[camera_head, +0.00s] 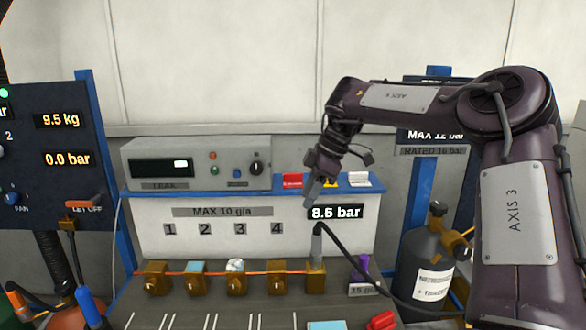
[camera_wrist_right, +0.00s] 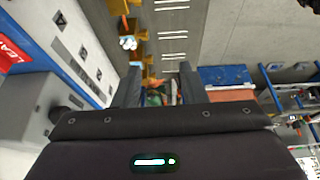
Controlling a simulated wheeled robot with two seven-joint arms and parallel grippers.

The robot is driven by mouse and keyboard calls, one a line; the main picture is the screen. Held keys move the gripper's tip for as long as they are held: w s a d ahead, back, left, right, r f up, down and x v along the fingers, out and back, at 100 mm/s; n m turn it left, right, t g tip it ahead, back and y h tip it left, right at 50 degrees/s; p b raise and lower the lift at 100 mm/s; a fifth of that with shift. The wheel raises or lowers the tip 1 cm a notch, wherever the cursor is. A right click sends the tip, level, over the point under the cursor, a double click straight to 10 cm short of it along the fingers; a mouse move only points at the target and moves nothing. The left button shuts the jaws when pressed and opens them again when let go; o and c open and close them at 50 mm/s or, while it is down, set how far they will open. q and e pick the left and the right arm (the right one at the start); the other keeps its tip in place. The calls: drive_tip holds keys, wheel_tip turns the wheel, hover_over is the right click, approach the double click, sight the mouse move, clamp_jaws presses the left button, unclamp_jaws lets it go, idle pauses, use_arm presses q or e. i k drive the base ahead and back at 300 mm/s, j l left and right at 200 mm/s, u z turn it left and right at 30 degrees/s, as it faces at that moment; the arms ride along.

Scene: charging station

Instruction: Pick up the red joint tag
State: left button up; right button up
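The red joint tag (camera_head: 292,181) stands on the blue shelf on top of the white panel, beside the grey leak box. In the right wrist view a red tag lettered "LEA…" (camera_wrist_right: 10,52) shows at the left edge, partly cut off and outside the fingers. My right gripper (camera_head: 312,190) is just right of the red tag in the head view, fingers pointing down, apart from it as far as I can tell. In the right wrist view its two fingers (camera_wrist_right: 158,88) are spread with nothing held between them. My left gripper is not in view.
A yellow tag (camera_head: 331,183) and a white tag (camera_head: 359,180) stand on the same shelf (camera_head: 345,190). The leak box (camera_head: 196,164) is close on the left. Brass valves on an orange line (camera_head: 236,284) run below, with a black hose (camera_head: 345,245). A gas cylinder (camera_head: 425,265) stands right.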

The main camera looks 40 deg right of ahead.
sight(291, 181)
drive_tip(key=i+l, duration=0.35)
drive_tip(key=l, duration=0.15)
drive_tip(key=i+l, duration=0.4)
drive_tip(key=l, duration=0.15)
